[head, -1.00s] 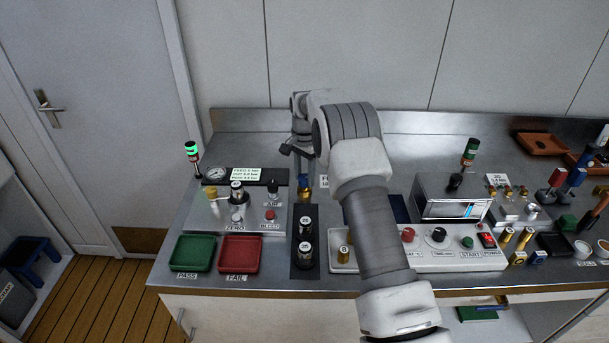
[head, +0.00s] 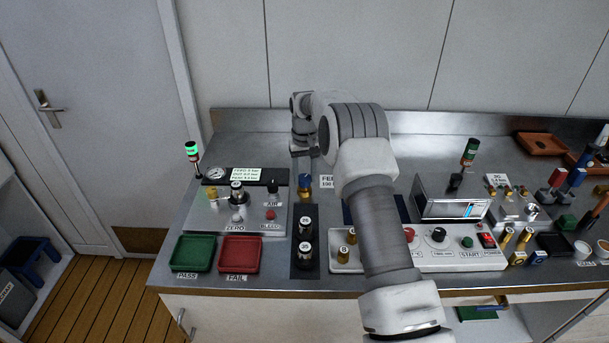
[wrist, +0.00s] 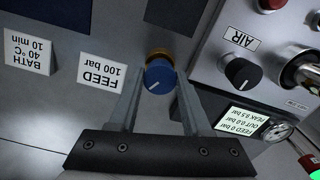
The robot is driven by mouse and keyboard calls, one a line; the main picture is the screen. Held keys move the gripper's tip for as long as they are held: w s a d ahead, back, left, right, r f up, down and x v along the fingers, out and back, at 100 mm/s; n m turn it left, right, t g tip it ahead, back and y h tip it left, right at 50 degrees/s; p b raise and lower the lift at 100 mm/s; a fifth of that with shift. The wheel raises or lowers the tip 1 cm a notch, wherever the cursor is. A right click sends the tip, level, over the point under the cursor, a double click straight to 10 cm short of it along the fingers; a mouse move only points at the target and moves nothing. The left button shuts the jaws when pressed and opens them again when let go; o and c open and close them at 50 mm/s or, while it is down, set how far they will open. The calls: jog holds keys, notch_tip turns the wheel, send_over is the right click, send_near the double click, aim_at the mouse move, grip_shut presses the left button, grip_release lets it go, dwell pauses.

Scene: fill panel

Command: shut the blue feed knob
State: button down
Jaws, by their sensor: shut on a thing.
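The blue feed knob (wrist: 159,76) has a brass collar and a white pointer line. In the wrist view the line lies diagonally across its face. The white FEED 100 bar card (wrist: 101,73) stands beside it. My gripper (wrist: 160,86) has one finger on each side of the knob and is shut on it. In the head view the knob (head: 305,183) shows below my gripper (head: 301,166), whose fingers are hard to make out there. The feed display (wrist: 242,121) reads FEED 0 bar, OUT 0.0 bar.
The gauge panel (head: 206,217) with the black AIR knob (wrist: 243,72) lies close beside the feed knob. Black cylinders (head: 305,226) stand in front of it. A white BATH card (wrist: 29,54) stands nearby. My arm hides part of the bench's middle.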

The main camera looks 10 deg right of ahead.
aim_at(304, 177)
jog(key=n, duration=0.6)
dwell(0.6)
jog(key=shift+c, duration=1.8)
grip_release()
notch_tip(304, 177, up, 18)
jog(key=p, duration=0.1)
jog(key=shift+f, duration=0.25)
jog(key=shift+r, duration=0.1)
